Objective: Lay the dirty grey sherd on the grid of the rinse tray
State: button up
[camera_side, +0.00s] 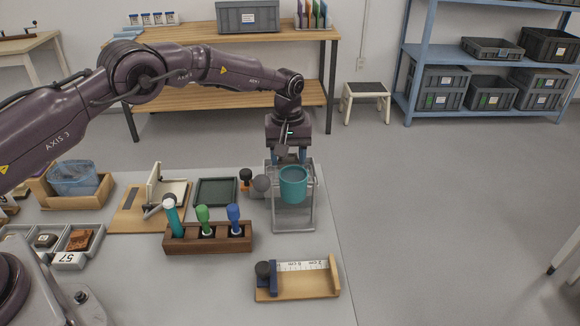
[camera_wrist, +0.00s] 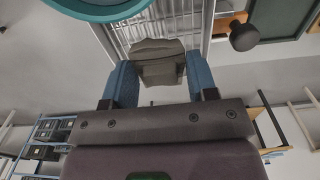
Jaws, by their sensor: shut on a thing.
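My gripper (camera_side: 289,157) points down over the far end of the rinse tray (camera_side: 309,213). In the wrist view my gripper (camera_wrist: 161,82) has its blue fingers shut on a grey-brown sherd (camera_wrist: 158,52). The sherd sits between the fingers and sticks out past their tips. The tray's grid bars (camera_wrist: 112,44) show behind the sherd. I cannot tell whether the sherd touches the grid. In the side view the sherd is mostly hidden by the gripper and a teal cup.
The teal cup (camera_side: 293,184) is close in front of my gripper, at the tray; its rim (camera_wrist: 100,12) shows in the wrist view. A wooden tool rack (camera_side: 208,241) and a measuring gauge (camera_side: 300,287) stand nearer the camera.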

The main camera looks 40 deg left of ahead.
aim_at(290, 159)
jog(key=shift+w+f, duration=0.2)
jog(key=shift+f, duration=0.1)
jog(key=shift+w+f, duration=0.1)
jog(key=shift+f, duration=1.5)
jog(key=o, duration=0.9)
jog(key=shift+f, duration=0.15)
notch_tip(290, 159, up, 12)
jog(key=shift+r, duration=0.2)
jog(key=shift+r, duration=0.1)
